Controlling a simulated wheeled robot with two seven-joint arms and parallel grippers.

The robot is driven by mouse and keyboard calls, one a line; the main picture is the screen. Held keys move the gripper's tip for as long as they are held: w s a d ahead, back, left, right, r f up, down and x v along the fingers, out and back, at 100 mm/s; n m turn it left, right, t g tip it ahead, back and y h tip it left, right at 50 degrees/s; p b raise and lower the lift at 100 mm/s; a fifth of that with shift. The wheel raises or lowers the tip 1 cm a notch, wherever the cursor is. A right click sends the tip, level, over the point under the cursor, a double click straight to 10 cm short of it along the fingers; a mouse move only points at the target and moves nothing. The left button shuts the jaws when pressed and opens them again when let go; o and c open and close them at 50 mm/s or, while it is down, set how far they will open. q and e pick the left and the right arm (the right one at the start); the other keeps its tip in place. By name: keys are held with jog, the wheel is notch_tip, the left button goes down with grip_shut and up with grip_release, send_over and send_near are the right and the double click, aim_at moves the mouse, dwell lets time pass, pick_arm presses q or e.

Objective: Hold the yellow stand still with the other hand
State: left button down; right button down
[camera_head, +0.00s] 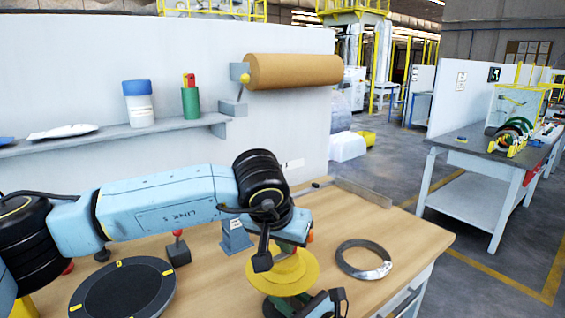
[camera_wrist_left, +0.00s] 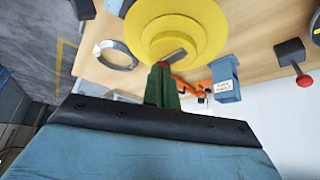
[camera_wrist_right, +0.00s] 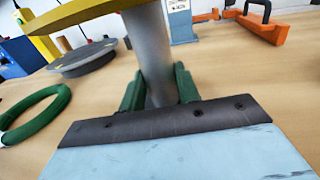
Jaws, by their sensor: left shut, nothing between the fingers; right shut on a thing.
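The yellow stand (camera_head: 300,275) stands upright near the front of the wooden table, with a wide yellow disc on a grey post. Its stepped yellow disc fills the top of the left wrist view (camera_wrist_left: 205,38). My left gripper (camera_wrist_left: 163,68) is shut and empty, with its green fingertips close to the disc; I cannot tell whether they touch it. In the head view my left arm partly covers the stand. My right gripper (camera_wrist_right: 160,85) is shut around the grey post (camera_wrist_right: 151,45) below the disc. A grey wire coil (camera_head: 345,263) lies right of the stand.
A dark round plate (camera_head: 123,292) lies at the front left. A blue-grey block (camera_head: 236,238) stands behind the stand. A green ring (camera_wrist_right: 40,112) and an orange handle (camera_wrist_right: 262,25) show in the right wrist view. A brown roll (camera_head: 295,71) hangs on the back panel.

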pick_arm(q)
notch_tip(320, 180, up, 5)
jog(key=shift+r, duration=0.15)
dwell(0.4)
pick_arm(e)
jog(key=c, duration=0.9)
grip_release()
jog(key=shift+c, duration=0.2)
